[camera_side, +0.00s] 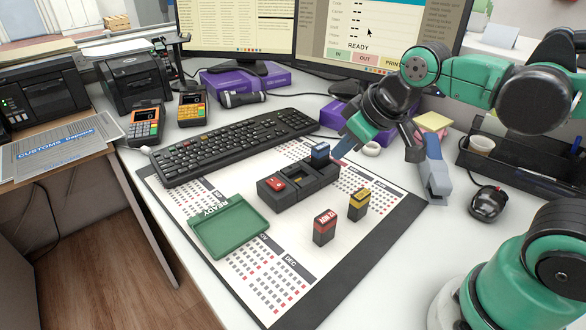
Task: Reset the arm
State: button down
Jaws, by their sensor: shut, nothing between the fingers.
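My gripper (346,146) hangs low over the back right of the desk mat, its fingers shut and empty. Its fingertips are just right of the blue block (320,153), which stands in the back end of the black holder (290,198); I cannot tell whether they touch it. A red block (277,184) sits in the holder's front-left end, and the middle part shows no block. A red-topped block (324,227) and a yellow-topped block (358,205) stand upright on the mat right of the holder. A green tray (229,228) marked READY lies empty, left of the holder.
A keyboard (235,144) lies behind the mat. A grey stapler-like object (434,172) stands right of my gripper, with a black mouse (488,203) beyond it. Two payment terminals (146,125), (192,108) stand back left. The mat's front right (370,255) is clear.

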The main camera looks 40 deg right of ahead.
jog(key=shift+s+d+f+m+t, duration=0.15)
jog(key=shift+s+f+m+t, duration=0.25)
jog(key=shift+s+f+m, duration=0.45)
